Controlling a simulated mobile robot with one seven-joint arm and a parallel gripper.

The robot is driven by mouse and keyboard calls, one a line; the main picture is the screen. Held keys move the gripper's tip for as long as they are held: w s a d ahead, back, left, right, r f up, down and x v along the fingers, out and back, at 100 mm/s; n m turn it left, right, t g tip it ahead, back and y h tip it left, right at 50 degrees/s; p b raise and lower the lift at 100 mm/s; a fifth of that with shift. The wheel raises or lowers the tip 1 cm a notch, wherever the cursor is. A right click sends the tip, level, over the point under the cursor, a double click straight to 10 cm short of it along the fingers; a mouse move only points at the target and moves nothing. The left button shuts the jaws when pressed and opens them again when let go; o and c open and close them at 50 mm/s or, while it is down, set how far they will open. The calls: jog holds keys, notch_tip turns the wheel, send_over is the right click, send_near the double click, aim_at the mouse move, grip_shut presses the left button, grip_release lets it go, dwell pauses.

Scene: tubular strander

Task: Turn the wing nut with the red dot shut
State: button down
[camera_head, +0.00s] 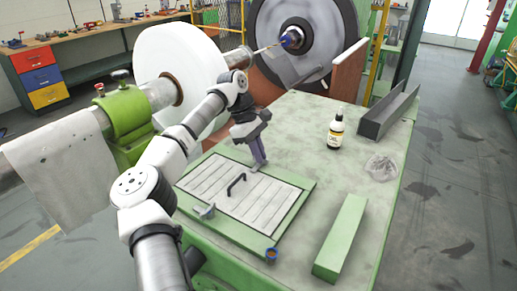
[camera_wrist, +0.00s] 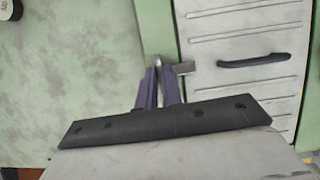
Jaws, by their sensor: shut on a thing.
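A slatted light-grey cover panel (camera_head: 222,199) with a black handle (camera_head: 236,184) lies in a green frame on the bench. A grey wing nut (camera_wrist: 184,68) sits at the panel's edge; its wing sticks out over the panel. My gripper (camera_wrist: 161,88) is shut on this wing nut, with its purple fingers close together and hiding part of it. Another grey wing nut (camera_head: 205,211) sits at the panel's near left edge. I cannot make out a red dot on either.
A small blue ring-shaped thing (camera_head: 271,254) is at the frame's near corner. A large white reel (camera_head: 180,65) stands behind my arm.

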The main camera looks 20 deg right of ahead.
jog(key=shift+m, duration=0.3)
jog(key=c, duration=1.6)
grip_release()
jog(key=shift+o, duration=0.2)
jog(key=p+v, duration=0.1)
jog(key=v, duration=1.3)
jog(key=shift+d, duration=0.2)
jog(key=shift+s, duration=0.1)
